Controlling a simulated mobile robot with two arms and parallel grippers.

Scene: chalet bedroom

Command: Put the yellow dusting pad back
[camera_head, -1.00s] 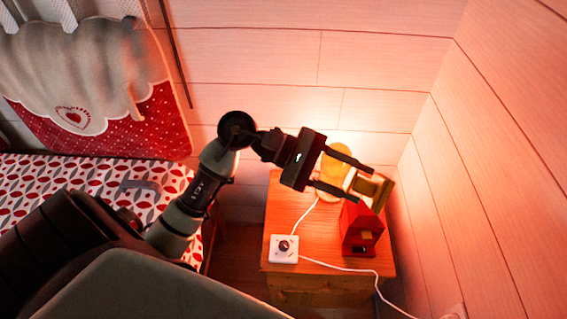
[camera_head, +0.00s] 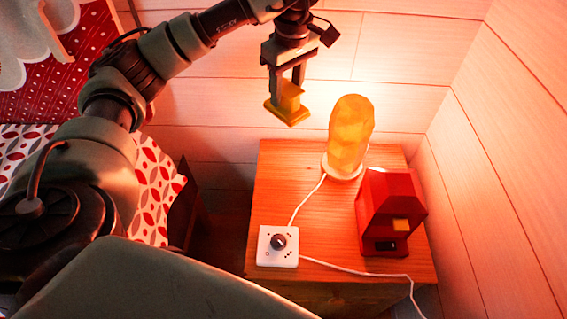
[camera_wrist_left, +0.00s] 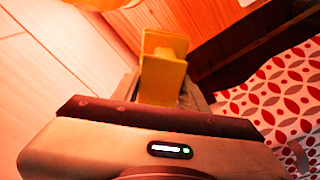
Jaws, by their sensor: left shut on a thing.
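The yellow dusting pad (camera_head: 287,110) is a flat yellow plate with a block-shaped grip. My left gripper (camera_head: 290,88) is shut on its grip, fingers pointing down, and holds it in the air beyond the far left part of the wooden nightstand (camera_head: 300,184). The pad also shows between the fingers in the left wrist view (camera_wrist_left: 163,68). On the nightstand, a red house-shaped holder (camera_head: 384,208) stands at the right, with a small yellow piece on its front. My right gripper is not in view.
A glowing orange lamp (camera_head: 349,135) with a white base stands at the back of the nightstand. A white dimmer box (camera_head: 278,246) sits at the front left, its cable (camera_head: 350,268) running along the front. The bed (camera_head: 160,190) is at the left; wooden walls close the back and right.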

